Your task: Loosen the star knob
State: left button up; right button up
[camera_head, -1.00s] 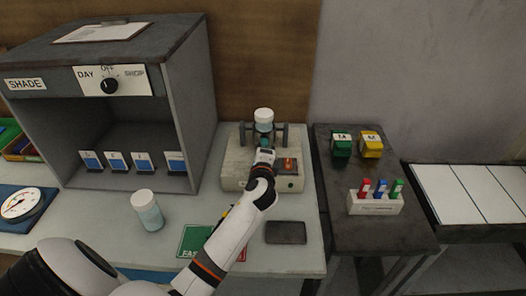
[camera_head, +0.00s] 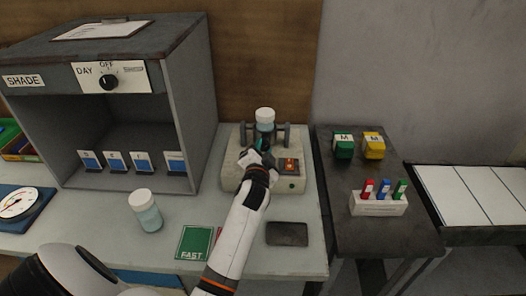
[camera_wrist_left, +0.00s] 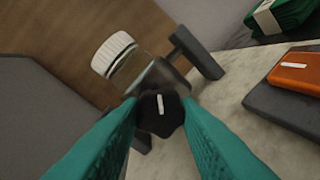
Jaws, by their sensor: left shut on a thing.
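The black star knob (camera_wrist_left: 160,114) with a white line on its face sits between the teal fingertips of my left gripper (camera_wrist_left: 158,125) in the left wrist view. The fingers are shut on it from both sides. In the head view my left gripper (camera_head: 262,150) reaches the front of the beige clamp machine (camera_head: 232,174), and the knob is hidden behind it. A white-capped jar (camera_head: 265,120) stands upright in the clamp just behind the knob; it also shows tilted in the left wrist view (camera_wrist_left: 114,55). My right gripper is not in view.
An orange lit switch (camera_head: 290,165) is just right of my gripper on the machine. Another white-capped jar (camera_head: 146,212) stands front left on the table. A green FAST card (camera_head: 194,243) and a dark pad (camera_head: 287,233) lie in front. The shade cabinet (camera_head: 190,110) stands at left.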

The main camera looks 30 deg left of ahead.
pick_arm(q)
jog(key=n, duration=0.4)
jog(key=shift+n+t, duration=0.3)
jog(key=shift+t, duration=0.1)
dwell(0.5)
jog(key=o, duration=1)
jog(key=shift+c, duration=0.2)
